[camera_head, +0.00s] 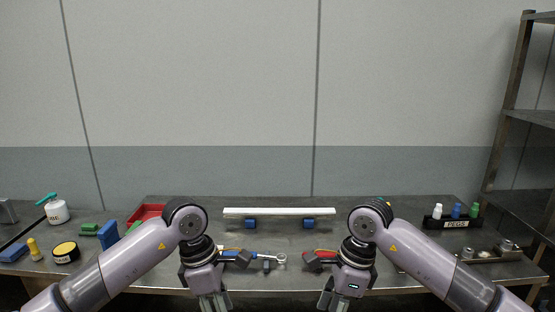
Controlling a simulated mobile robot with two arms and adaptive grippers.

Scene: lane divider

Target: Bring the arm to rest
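My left gripper (215,303) hangs pointing down at the front edge of the workbench. Its fingertips run to the bottom of the picture and look parted, with nothing seen between them. My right gripper (333,303) hangs down in the same way, also parted and with nothing seen between its fingers. A long whitish bar, perhaps the lane divider (279,212), lies across two blue blocks (251,224) at the back middle of the bench. Both grippers are apart from it.
The metal bench (290,238) holds tools such as a wrench (281,259) between my arms. A red tray (147,212) is partly behind my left arm. A black rack (451,222) with small bottles stands right. A shelf frame (511,100) rises at far right.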

